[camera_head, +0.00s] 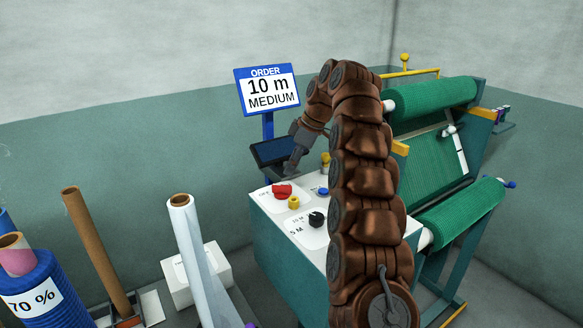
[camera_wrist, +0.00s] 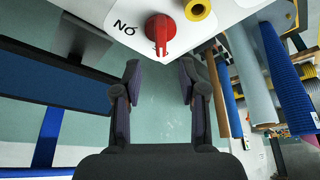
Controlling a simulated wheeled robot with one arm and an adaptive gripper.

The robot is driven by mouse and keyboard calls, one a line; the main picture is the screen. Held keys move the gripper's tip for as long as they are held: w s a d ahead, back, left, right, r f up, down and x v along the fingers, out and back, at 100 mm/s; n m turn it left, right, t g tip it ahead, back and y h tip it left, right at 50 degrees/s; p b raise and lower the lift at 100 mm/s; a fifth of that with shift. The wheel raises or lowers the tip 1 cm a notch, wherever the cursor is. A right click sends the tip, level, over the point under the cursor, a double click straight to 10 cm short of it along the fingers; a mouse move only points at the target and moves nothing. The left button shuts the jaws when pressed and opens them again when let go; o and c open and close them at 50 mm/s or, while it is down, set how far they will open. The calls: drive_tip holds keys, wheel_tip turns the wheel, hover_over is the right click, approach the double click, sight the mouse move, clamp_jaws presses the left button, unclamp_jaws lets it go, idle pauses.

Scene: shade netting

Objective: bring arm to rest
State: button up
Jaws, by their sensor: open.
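My arm rises through the middle of the head view and bends over a white control panel (camera_head: 270,205). My gripper (camera_head: 292,172) points down at the panel's back left edge, near the dark screen. In the wrist view my gripper (camera_wrist: 160,78) is open, with nothing between its two fingers. A red knob (camera_head: 282,191) is on the panel near the gripper. In the wrist view the red knob (camera_wrist: 160,30) lies beyond the fingertips, apart from them. A yellow button (camera_head: 293,202) and a black knob (camera_head: 316,217) are also on the panel.
An order sign (camera_head: 268,90) reads 10 m MEDIUM, above the dark screen (camera_head: 275,150). Green netting rolls (camera_head: 435,98) sit on a frame at right, partly behind my arm. Several upright rolls, including a white one (camera_head: 192,250), stand at front left.

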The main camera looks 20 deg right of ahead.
drive_tip(key=shift+s+r, duration=0.1)
drive_tip(key=shift+r, duration=0.05)
idle(0.3)
drive_tip(key=s+a+r+m+g+h, duration=0.1)
drive_tip(key=s+a+m, duration=0.25)
drive_tip(key=s, duration=0.75)
drive_tip(key=s+a+m+g, duration=0.15)
drive_tip(key=s+a, duration=0.25)
drive_tip(key=s, duration=0.6)
drive_tip(key=s+d+f+m+h, duration=0.1)
drive_tip(key=s+f, duration=0.3)
drive_tip(key=s, duration=0.6)
drive_tip(key=s+d+f+m+g+h, duration=0.1)
drive_tip(key=s+f+m, duration=0.3)
drive_tip(key=s, duration=0.6)
drive_tip(key=s+d+f+m+h, duration=0.1)
drive_tip(key=s+f, duration=0.3)
drive_tip(key=s, duration=0.7)
drive_tip(key=shift+d+f+m, duration=0.25)
drive_tip(key=shift+d+m, duration=0.5)
drive_tip(key=shift+m, duration=0.15)
